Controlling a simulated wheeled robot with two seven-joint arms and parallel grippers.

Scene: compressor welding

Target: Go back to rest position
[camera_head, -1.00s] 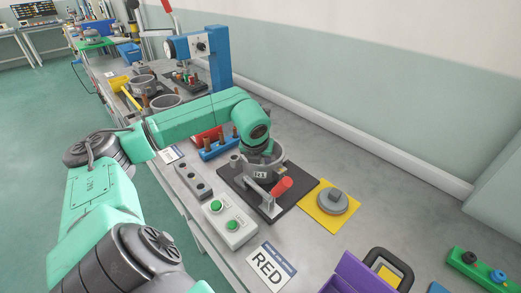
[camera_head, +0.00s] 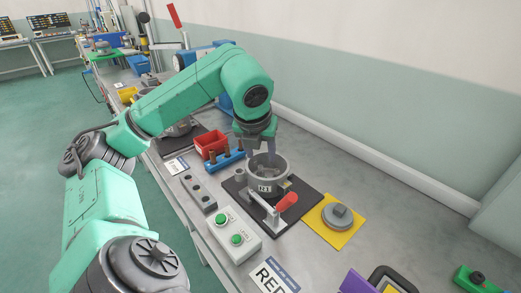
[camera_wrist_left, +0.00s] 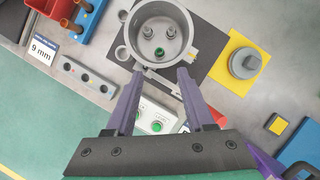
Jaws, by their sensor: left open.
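My left gripper (camera_wrist_left: 160,105) is open and empty in the left wrist view, its two purple-grey fingers spread apart. In the head view the left gripper (camera_head: 257,145) hangs above and behind the round metal compressor shell (camera_head: 267,180). The shell sits on a black plate, with a red-handled clamp (camera_head: 283,205) in front of it. The shell (camera_wrist_left: 161,32) also shows in the wrist view, with small posts and a green part inside. My right gripper is not in view.
A button box (camera_head: 236,236) with green buttons stands at the front. A grey lid (camera_head: 338,216) lies on a yellow pad at the right. A red bin (camera_head: 210,144) and a blue rack (camera_head: 224,160) stand behind the shell. A wall borders the right.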

